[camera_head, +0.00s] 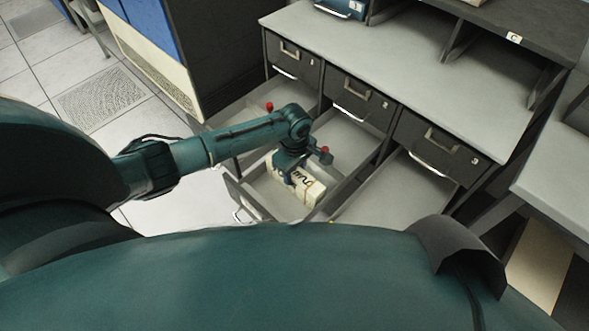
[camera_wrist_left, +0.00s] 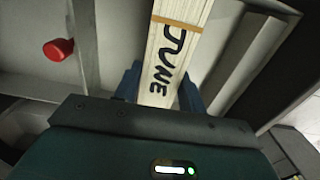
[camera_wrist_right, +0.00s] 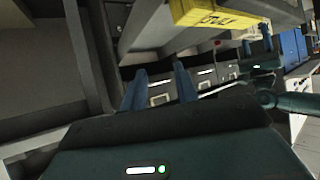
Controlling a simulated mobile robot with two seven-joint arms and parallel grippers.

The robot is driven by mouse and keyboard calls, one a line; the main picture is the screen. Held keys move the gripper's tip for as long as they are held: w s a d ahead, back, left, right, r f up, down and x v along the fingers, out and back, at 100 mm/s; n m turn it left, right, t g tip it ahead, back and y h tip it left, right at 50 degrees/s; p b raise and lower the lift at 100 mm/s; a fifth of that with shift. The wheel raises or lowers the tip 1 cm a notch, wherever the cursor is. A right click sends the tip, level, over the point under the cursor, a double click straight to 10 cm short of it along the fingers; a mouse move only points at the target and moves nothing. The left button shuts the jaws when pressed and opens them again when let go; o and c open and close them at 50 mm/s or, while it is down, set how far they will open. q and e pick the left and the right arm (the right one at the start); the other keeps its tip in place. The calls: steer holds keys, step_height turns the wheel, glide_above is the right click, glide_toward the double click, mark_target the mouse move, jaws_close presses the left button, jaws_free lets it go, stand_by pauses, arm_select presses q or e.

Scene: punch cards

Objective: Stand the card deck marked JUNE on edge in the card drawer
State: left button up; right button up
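The cream deck marked JUNE (camera_head: 304,191) is inside the open card drawer (camera_head: 235,192), with its dark lettering visible from above. In the left wrist view the JUNE deck (camera_wrist_left: 171,55) runs between my fingers, with a tan band across it. My left gripper (camera_head: 290,178) reaches down over the deck, and its fingers (camera_wrist_left: 160,88) close on its two sides. Whether the deck touches the drawer floor is hard to tell. My right gripper (camera_wrist_right: 160,85) is open and empty, and is hidden in the head view.
Red knobs (camera_head: 269,106) (camera_head: 325,150) stand near the drawer walls. The grey cabinet top (camera_head: 380,60) lies behind, above closed numbered drawers (camera_head: 360,102). A yellow block with dark lettering (camera_wrist_right: 222,12) shows above my right gripper. Bare floor lies left of the drawer.

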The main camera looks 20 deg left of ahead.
arm_select(q)
steer(key=o, duration=0.5)
steer(key=shift+c, duration=0.2)
step_height(320, 180, up, 13)
steer(key=p, duration=0.1)
steer(key=shift+p, duration=0.3)
steer(key=s+d+f+m, duration=0.1)
steer(key=d+f, duration=0.1)
steer(key=s+d+f+m+t+h, duration=0.1)
steer(key=d+f+m, duration=0.1)
steer(key=s+d+f+m+t+h, duration=0.1)
steer(key=s+d+f+m, duration=0.1)
steer(key=shift+d+f, duration=0.15)
steer(key=shift+f, duration=0.05)
steer(key=s+d+f+m+t+h, duration=0.2)
steer(key=s+d+m+t, duration=0.25)
steer(key=s+m, duration=0.25)
steer(key=s+a+r+m+t, duration=0.2)
steer(key=s+a+m+t, duration=0.2)
steer(key=s+m, duration=0.1)
steer(key=shift+s+a+r+y, duration=0.15)
steer(key=shift+s+a+y, duration=0.2)
steer(key=shift+s, duration=0.3)
